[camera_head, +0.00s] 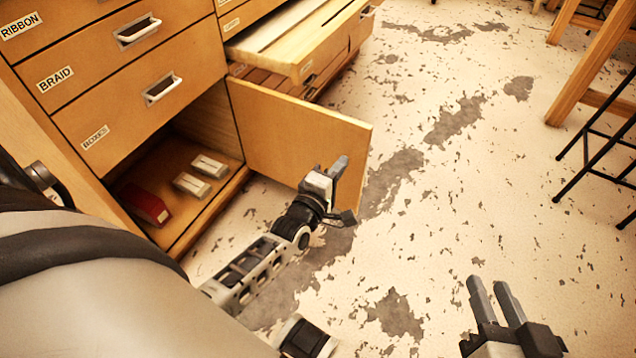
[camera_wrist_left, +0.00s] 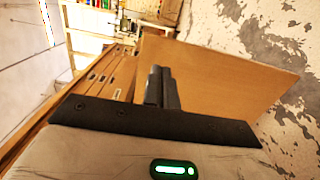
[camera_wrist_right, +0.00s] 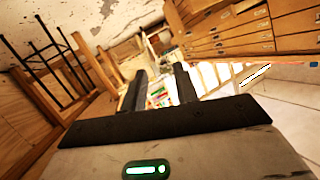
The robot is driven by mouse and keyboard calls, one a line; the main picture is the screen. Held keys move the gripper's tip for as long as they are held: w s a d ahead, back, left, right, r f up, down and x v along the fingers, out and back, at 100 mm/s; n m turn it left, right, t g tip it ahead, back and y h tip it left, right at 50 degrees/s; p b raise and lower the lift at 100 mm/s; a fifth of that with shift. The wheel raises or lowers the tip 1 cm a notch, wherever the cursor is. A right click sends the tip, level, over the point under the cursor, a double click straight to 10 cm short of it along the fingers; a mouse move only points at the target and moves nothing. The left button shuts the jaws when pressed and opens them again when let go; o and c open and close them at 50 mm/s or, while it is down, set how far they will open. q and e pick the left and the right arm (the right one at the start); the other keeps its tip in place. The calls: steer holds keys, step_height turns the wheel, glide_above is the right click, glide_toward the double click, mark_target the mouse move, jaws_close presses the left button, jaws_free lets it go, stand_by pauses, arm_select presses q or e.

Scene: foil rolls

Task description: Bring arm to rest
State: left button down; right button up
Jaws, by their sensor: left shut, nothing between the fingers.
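My left gripper (camera_head: 338,168) is shut and empty in the head view, just in front of the open wooden cabinet door (camera_head: 297,135). Its closed fingers also show in the left wrist view (camera_wrist_left: 161,88), with the door (camera_wrist_left: 215,75) behind them. I cannot tell whether it touches the door. My right gripper (camera_head: 494,299) is at the lower right of the head view, over bare floor. Its two fingers stand apart with nothing between them, as the right wrist view (camera_wrist_right: 158,88) also shows.
The open cabinet compartment holds a red box (camera_head: 144,204) and two pale boxes (camera_head: 208,166) (camera_head: 191,185). A drawer (camera_head: 305,50) stands pulled out above the door. A wooden table leg (camera_head: 575,85) and a dark metal stool (camera_head: 597,145) stand at the right. The worn floor (camera_head: 440,220) between is clear.

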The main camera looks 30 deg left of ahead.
arm_select(q)
steer(key=s+p, duration=0.1)
steer(key=s, duration=0.7)
steer(key=shift+d+p, duration=0.15)
steer(key=shift+p, duration=0.15)
arm_select(e)
steer(key=shift+w+d+f+g+h, duration=0.1)
steer(key=shift+d+f+g+h, duration=0.25)
steer(key=shift+f, duration=0.2)
